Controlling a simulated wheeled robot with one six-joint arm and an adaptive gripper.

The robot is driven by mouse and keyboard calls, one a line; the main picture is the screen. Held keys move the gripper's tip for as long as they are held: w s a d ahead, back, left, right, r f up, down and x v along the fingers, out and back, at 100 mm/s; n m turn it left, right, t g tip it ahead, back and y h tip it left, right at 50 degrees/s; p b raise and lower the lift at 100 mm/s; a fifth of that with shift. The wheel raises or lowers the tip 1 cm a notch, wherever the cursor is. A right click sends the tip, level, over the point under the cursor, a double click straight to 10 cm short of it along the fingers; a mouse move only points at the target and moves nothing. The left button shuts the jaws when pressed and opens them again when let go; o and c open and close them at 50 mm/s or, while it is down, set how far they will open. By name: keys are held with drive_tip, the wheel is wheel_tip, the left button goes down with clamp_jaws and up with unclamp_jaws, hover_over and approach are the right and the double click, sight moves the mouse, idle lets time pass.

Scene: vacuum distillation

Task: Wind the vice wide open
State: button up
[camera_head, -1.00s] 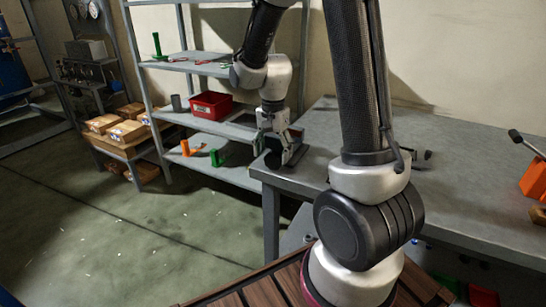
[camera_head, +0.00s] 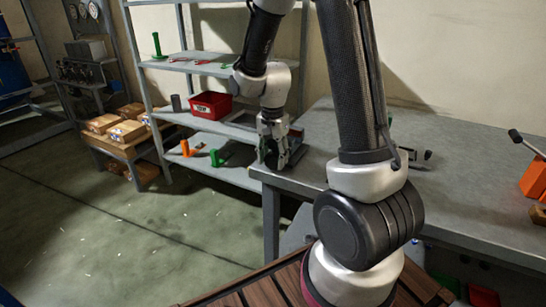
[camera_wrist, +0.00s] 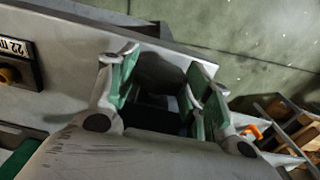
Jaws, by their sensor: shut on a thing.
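The vice is at the near left corner of the grey bench, mostly hidden by my gripper. A dark part of the vice (camera_head: 272,161) shows just below the fingers in the head view. In the wrist view a dark block, the vice's dark part (camera_wrist: 158,75), lies between the green-padded fingers. My gripper (camera_head: 275,147) points down at the bench edge and is shut on this dark part. The gripper (camera_wrist: 165,62) also shows in the wrist view, one finger on each side. The vice's jaws and their gap cannot be made out.
The grey bench (camera_head: 440,190) extends right, with an orange object (camera_head: 535,180) far right. A shelf rack left of the gripper holds a red bin (camera_head: 211,105) and green and orange items. In the wrist view a black label reading "22 m" (camera_wrist: 15,45) lies left.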

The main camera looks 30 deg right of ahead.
drive_tip(key=shift+a+g, duration=0.1)
drive_tip(key=shift+g, duration=0.2)
drive_tip(key=g+h, duration=0.2)
drive_tip(key=g, duration=0.1)
drive_tip(key=shift+w+a+f, duration=0.1)
drive_tip(key=shift+w+a, duration=0.05)
drive_tip(key=shift+w, duration=0.1)
drive_tip(key=shift+w+a+f+g+h, duration=0.1)
drive_tip(key=shift+g+h, duration=0.45)
drive_tip(key=shift+g, duration=0.15)
drive_tip(key=shift+w+a+f+g+h, duration=0.1)
drive_tip(key=shift+g+h, duration=0.45)
drive_tip(key=shift+g, duration=0.15)
drive_tip(key=o, duration=1)
drive_tip(key=shift+o, duration=0.2)
drive_tip(key=shift+r, duration=0.1)
drive_tip(key=v, duration=1.2)
